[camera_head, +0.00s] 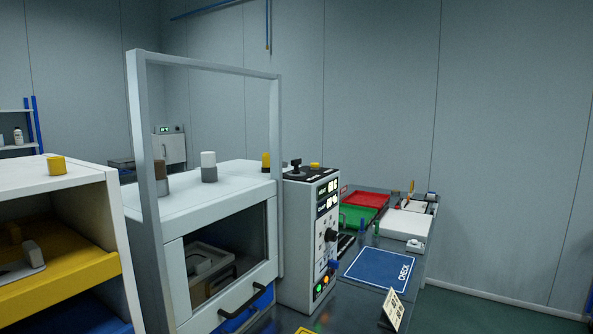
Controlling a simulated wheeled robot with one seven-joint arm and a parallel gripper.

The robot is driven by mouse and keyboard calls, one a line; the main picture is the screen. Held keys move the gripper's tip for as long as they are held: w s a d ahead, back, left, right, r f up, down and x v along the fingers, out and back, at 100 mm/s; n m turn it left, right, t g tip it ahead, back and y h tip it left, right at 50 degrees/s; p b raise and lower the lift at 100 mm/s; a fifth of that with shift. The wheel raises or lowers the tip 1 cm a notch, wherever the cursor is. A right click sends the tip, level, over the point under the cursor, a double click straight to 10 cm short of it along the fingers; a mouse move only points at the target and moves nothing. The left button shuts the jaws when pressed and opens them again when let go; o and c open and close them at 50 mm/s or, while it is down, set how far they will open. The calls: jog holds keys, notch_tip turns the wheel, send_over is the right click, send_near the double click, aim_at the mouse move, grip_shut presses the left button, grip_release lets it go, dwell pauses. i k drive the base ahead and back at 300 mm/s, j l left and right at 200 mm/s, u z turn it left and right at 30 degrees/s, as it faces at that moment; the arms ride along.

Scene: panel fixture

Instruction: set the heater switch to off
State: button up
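A tall grey control panel (303,245) stands on the dark bench right of a white cabinet. Its narrow front faces right and is seen at a steep angle. Two small lit displays (328,194) sit near its top. A black knob (330,235) sticks out at mid height. Lit green and orange buttons (322,284) are near the bottom, with a small blue part beside them. The labels are too small to read. I cannot tell which control is the heater switch or how it is set. My gripper is not in view.
A white cabinet (205,192) with a dark window and a tall grey frame (140,150) stands left of the panel. Right of it lie a blue mat (380,268), a small standing card (393,308), green and red trays (366,199) and a white board (403,224).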

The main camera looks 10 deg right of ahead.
aim_at(295, 162)
jog(key=i+l, duration=0.2)
jog(key=l, duration=0.15)
jog(key=i+l+u, duration=0.1)
jog(key=i+l, duration=0.15)
jog(key=l, duration=0.15)
jog(key=i+l, duration=0.15)
jog(key=l, duration=0.25)
jog(key=i+l+u, duration=0.1)
jog(key=i+l, duration=0.3)
jog(key=l, duration=0.35)
jog(key=u, duration=0.05)
